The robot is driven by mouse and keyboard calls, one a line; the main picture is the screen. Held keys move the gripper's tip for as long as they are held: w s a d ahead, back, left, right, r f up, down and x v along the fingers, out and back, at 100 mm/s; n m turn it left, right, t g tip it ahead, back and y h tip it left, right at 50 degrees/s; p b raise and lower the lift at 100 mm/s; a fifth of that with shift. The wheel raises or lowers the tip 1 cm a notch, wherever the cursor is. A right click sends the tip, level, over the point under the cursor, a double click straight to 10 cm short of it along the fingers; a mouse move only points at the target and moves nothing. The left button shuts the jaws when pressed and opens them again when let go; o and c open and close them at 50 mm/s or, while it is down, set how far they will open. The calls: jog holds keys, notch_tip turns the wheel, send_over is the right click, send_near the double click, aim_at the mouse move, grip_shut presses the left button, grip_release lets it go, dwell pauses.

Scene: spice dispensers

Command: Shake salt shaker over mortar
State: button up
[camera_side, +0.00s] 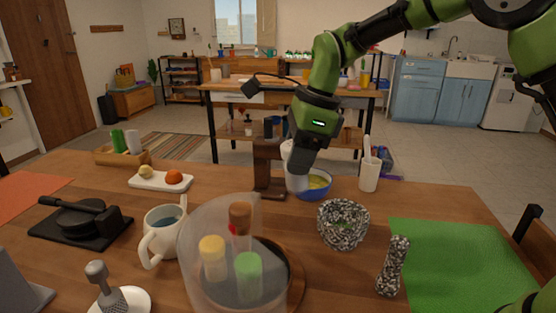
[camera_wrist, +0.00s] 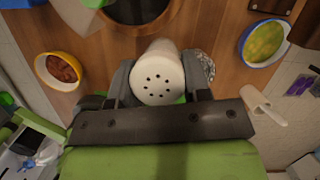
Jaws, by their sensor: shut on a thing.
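My gripper (camera_side: 300,166) is shut on a white salt shaker (camera_side: 297,182), which shows only in part in the side view, beside the blue bowl. In the wrist view my gripper (camera_wrist: 157,88) has a finger on each side of the shaker (camera_wrist: 157,72). Its round, holed top faces the camera. The mortar (camera_side: 343,224) is a black-and-white speckled bowl on the table, in front and to the right of the shaker in the side view. In the wrist view a speckled piece, likely the mortar (camera_wrist: 208,66), shows beside the right finger, mostly hidden.
A blue bowl with yellow contents (camera_side: 315,186) stands close by the gripper, with a brown stand (camera_side: 268,170) to its left. A clear cover (camera_side: 205,235) over capped jars and a mug (camera_side: 163,235) are in front.

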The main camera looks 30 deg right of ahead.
jog(key=d+f+g+h, duration=0.2)
jog(key=d+f+h, duration=0.3)
jog(key=d+h, duration=0.2)
jog(key=s+d+f+n+g+h, duration=0.1)
jog(key=d+f+h, duration=0.4)
jog(key=h, duration=0.7)
jog(key=shift+s+d+f+g, duration=0.15)
jog(key=shift+d+g, duration=0.65)
jog(key=shift+d, duration=0.5)
notch_tip(320, 180, down, 2)
jog(key=shift+f, duration=0.1)
jog(key=shift+r, duration=1.15)
